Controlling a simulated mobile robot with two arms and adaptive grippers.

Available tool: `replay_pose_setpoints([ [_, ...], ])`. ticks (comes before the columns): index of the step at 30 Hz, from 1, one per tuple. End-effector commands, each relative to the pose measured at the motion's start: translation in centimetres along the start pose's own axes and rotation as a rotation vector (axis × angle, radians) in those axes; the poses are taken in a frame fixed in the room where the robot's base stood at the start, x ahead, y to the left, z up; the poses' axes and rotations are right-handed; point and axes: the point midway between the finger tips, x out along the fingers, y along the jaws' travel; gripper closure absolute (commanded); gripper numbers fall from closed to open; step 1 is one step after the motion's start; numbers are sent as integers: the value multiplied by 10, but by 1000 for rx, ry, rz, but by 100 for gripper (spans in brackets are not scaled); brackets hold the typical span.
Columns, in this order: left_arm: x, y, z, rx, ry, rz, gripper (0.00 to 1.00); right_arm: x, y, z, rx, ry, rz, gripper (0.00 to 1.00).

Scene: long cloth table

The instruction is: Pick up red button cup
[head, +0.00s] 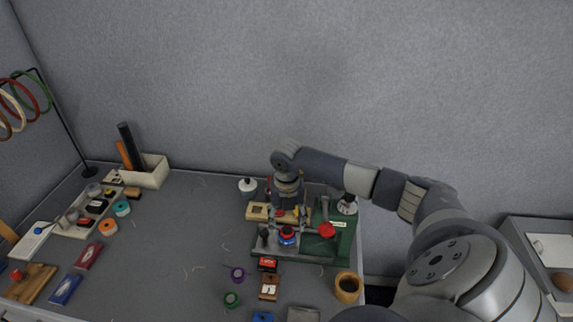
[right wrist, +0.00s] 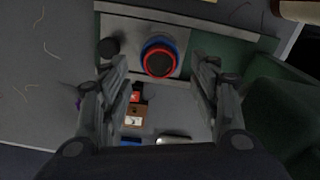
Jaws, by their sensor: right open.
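A small round cup (head: 287,235) with a red ring and a blue base, which looks like the red button cup, stands on a grey metal plate of the green press stand. In the right wrist view, this cup (right wrist: 158,61) shows its red rim and dark centre, with blue around it. My right gripper (head: 288,214) is above and just behind the cup, pointing down. In the right wrist view, its two fingers (right wrist: 160,66) are spread apart with nothing between them, and the cup appears between and beyond the tips. I cannot tell the exact height gap. My left gripper is not in view.
A red knob (head: 326,230) stands close right of the cup on the green stand (head: 343,245). A red box (head: 267,264), purple (head: 237,274) and green (head: 232,299) spools and a wooden cup (head: 348,287) lie in front. The table's middle left is mostly clear.

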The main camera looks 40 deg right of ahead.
Motion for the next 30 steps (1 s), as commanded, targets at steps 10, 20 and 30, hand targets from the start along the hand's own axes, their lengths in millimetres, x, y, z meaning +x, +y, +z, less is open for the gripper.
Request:
replay_pose_setpoints([
  [10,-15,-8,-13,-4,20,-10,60,32,0,2,-1,0,1,44],
  [20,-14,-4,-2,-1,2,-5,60,32,0,2,-1,-1,1,80],
  [30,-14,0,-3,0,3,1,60,32,0,1,-1,2,1,88],
])
